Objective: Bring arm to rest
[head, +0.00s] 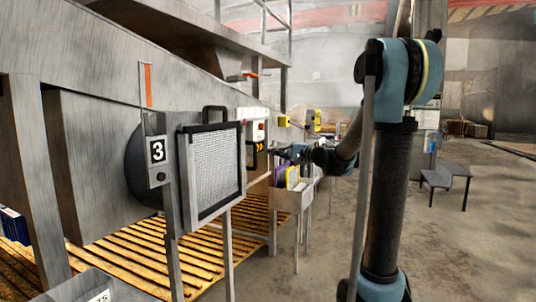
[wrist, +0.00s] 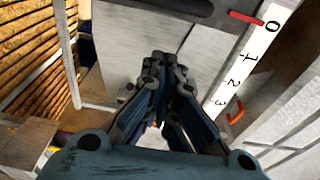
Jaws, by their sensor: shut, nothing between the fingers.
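My gripper (wrist: 163,64) is shut and empty. In the wrist view its dark fingers meet in front of grey metal panels, left of a white strip (wrist: 248,75) marked 0, 1, 2, 3. In the head view my gripper (head: 273,152) is small and far off, in front of the machine's side and above a grey bin (head: 287,200). My arm stands raised and bent at the right of the head view, with its outer part reaching left toward the machine. I cannot tell whether the fingertips touch anything.
A framed mesh screen (head: 214,172) and a "3" plate (head: 157,150) stand on the near left. Slatted wood (head: 205,262) lies under the machine. A red pointer (wrist: 246,17) and an orange hook (wrist: 236,113) are by the scale. Floor at right is open, with a grey step (head: 447,177) farther back.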

